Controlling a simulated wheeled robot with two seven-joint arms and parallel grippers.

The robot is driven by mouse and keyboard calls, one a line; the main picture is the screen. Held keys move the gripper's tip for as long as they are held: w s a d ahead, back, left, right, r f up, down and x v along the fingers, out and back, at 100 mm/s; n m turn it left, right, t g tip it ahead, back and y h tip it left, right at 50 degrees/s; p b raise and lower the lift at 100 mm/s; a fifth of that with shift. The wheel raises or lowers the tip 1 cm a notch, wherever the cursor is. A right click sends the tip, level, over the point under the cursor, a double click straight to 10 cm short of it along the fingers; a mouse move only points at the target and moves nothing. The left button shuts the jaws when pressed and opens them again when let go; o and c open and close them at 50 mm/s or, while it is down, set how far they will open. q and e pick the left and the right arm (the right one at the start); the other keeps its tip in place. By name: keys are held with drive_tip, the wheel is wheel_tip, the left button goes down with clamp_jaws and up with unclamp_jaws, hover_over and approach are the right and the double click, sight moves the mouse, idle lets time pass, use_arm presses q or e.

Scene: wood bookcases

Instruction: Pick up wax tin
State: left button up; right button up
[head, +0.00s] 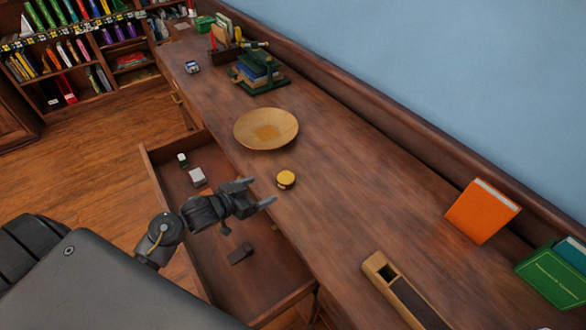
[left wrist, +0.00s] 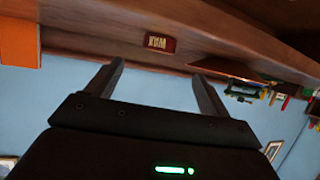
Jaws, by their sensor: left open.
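The wax tin (head: 286,179) is a small round tin with a yellow top and a dark side. It stands on the wooden counter near the front edge, above the open drawer. My left gripper (head: 257,192) is open and empty, its two fingers pointing toward the tin from the drawer side, a short gap away. In the left wrist view, which is upside down, a dark red side with pale lettering, seemingly the tin (left wrist: 160,43), shows between and beyond the open fingers (left wrist: 155,80). My right gripper is not in view.
The open drawer (head: 215,245) holds several small items under my left arm. A wooden plate (head: 266,129) lies behind the tin. A book stand (head: 260,78) is farther back. An orange book (head: 482,211) and a long wooden box (head: 400,288) are to the right. Counter around the tin is clear.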

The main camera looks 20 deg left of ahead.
sight(281, 181)
use_arm(q)
drive_tip(key=x, duration=0.5)
drive_tip(key=shift+w+r, duration=0.1)
drive_tip(key=shift+w, duration=0.15)
drive_tip(key=shift+w+d, duration=0.1)
drive_tip(key=shift+w, duration=0.15)
drive_tip(key=shift+w+d+f+p, duration=0.15)
drive_tip(key=shift+w+f+p, duration=0.05)
drive_tip(key=shift+w+p, duration=0.15)
drive_tip(key=x, duration=0.4)
drive_tip(key=shift+w+d+f+p, duration=0.1)
drive_tip(key=shift+f+p, duration=0.1)
drive_tip(key=shift+p, duration=0.15)
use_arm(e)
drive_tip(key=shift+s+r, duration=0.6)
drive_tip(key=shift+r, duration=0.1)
use_arm(q)
drive_tip(key=shift+c, duration=0.2)
drive_tip(key=c, duration=1.2)
drive_tip(key=shift+r, duration=0.1)
